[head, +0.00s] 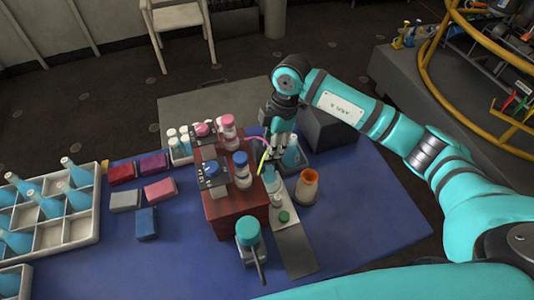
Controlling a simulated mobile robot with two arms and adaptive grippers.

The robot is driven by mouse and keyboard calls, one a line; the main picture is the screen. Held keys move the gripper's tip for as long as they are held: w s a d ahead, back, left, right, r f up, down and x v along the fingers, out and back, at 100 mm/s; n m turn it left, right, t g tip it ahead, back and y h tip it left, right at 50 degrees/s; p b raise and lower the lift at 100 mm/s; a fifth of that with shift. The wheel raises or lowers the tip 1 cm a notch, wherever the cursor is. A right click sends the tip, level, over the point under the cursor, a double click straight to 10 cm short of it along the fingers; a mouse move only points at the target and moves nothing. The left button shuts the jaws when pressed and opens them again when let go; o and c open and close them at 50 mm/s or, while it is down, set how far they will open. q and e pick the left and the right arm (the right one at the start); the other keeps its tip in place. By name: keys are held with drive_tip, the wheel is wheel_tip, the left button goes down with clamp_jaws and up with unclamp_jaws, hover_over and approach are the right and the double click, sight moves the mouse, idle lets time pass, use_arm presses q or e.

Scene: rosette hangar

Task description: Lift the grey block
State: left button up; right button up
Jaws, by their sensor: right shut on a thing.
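The grey block (125,200) lies flat on the blue table mat at the left, beside other small coloured blocks. My right gripper (273,152) is far to the right of it, pointing down behind the red-brown box. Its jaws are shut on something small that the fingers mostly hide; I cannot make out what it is. A flask with blue liquid (291,158) stands close beside the fingers. Nothing touches the grey block from above. My left gripper is not in view.
A red block (121,174), pink block (160,190) and blue block (146,223) surround the grey one. A divided bottle crate (88,238) stands left. The red-brown box (226,217) with jars lies between. An orange cup (307,186) stands right.

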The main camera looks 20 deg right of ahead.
drive_tip(key=shift+r+p, duration=1.4)
drive_tip(key=shift+r, duration=0.6)
drive_tip(key=shift+f, duration=0.1)
drive_tip(key=o, duration=0.9)
drive_tip(key=shift+c, duration=0.2)
wheel_tip(320, 180, up, 7)
drive_tip(key=p, duration=0.5)
